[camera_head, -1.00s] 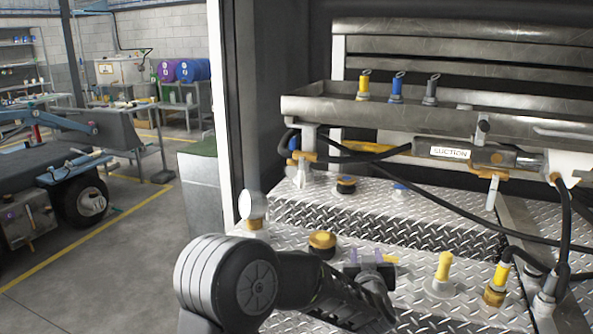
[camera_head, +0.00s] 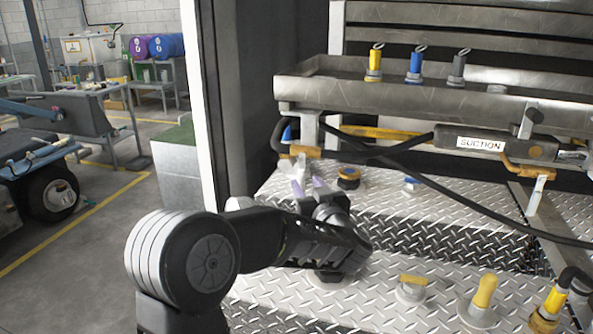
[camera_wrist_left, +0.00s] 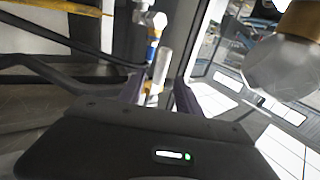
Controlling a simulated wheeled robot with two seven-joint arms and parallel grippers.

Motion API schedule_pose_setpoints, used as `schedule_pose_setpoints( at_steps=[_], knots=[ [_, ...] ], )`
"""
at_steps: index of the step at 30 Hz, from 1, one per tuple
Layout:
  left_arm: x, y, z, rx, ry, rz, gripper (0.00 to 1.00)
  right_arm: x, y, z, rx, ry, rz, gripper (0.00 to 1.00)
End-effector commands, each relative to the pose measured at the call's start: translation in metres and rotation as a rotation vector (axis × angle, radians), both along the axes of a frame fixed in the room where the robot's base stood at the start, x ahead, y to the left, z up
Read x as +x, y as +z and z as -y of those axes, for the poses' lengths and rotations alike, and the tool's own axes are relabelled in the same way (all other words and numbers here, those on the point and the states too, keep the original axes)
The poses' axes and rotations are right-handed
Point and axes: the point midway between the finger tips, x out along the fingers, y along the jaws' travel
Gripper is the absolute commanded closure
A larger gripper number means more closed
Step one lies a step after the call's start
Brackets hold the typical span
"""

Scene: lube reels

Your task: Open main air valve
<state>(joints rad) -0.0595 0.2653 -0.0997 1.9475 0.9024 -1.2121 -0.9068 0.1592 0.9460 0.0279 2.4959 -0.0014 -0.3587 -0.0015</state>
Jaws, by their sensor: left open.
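A small valve with an orange body (camera_head: 305,152) and a pale lever (camera_head: 299,172) sits under the left end of the tray; I cannot tell for sure that it is the main air valve. My left gripper (camera_head: 308,186) is open, its purple fingertips just in front of and below this valve. In the left wrist view, a silver fitting (camera_wrist_left: 161,67) with blue and brass parts stands beyond and between the fingertips of the left gripper (camera_wrist_left: 158,95). Whether the fingers touch it I cannot tell. My right gripper is not in view.
A metal tray (camera_head: 420,100) with yellow, blue and grey capped fittings spans the back. Black hoses and a suction-labelled unit (camera_head: 490,143) hang below it. Yellow-handled fittings (camera_head: 483,292) stand on the diamond-plate deck (camera_head: 385,215). A cabinet post (camera_head: 203,110) rises at left.

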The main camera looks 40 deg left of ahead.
Motion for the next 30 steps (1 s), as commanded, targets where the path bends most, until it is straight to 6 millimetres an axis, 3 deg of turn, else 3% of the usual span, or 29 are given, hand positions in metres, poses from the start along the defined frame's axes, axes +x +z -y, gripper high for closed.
schedule_pose_setpoints(
  at_steps=[8, 21, 30],
  knots=[
    [0.007, 0.000, -0.010, 0.000, 0.002, 0.000, 0.59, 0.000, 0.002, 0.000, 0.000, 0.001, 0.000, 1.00],
    [0.044, 0.000, -0.058, 0.001, 0.001, -0.001, 0.59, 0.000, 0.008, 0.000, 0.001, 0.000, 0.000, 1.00],
    [0.047, 0.000, -0.063, 0.000, -0.001, 0.000, 0.59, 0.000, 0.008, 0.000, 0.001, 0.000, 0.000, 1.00]
  ],
)
